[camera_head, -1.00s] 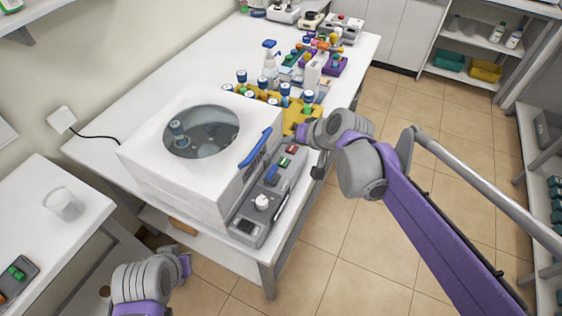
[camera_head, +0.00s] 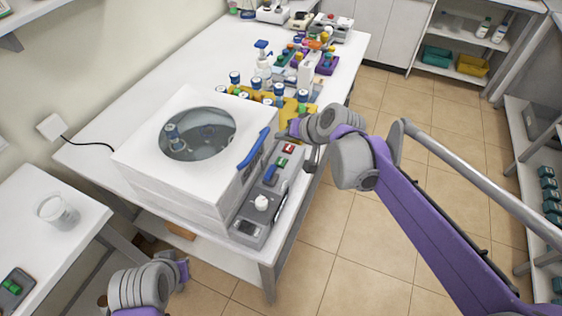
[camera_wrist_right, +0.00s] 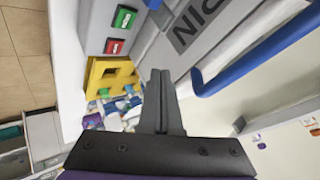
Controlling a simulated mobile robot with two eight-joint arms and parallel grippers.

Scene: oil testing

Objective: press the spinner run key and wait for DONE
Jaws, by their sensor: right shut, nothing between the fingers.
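The spinner (camera_head: 190,185) is a white box with a round window and a blue handle (camera_head: 252,150); blue-capped vials (camera_head: 173,135) show through the window. Its grey side panel carries a red key (camera_head: 288,148), a green key (camera_head: 281,161), a blue switch, a white knob (camera_head: 262,203) and a small dark display (camera_head: 247,228), too small to read. My right gripper (camera_head: 284,134) is shut and empty by the panel's far end. In the right wrist view its closed fingertips (camera_wrist_right: 160,74) are beside the green key (camera_wrist_right: 124,18) and red key (camera_wrist_right: 114,46), apart from both. My left gripper (camera_head: 183,271) is low, left of the bench; its jaws are unclear.
A yellow rack (camera_head: 292,112) with several blue-capped vials stands just behind the spinner, close to my right gripper. A spray bottle (camera_head: 262,62) and a purple rack (camera_head: 325,65) stand farther back. A beaker (camera_head: 57,212) is on the left table.

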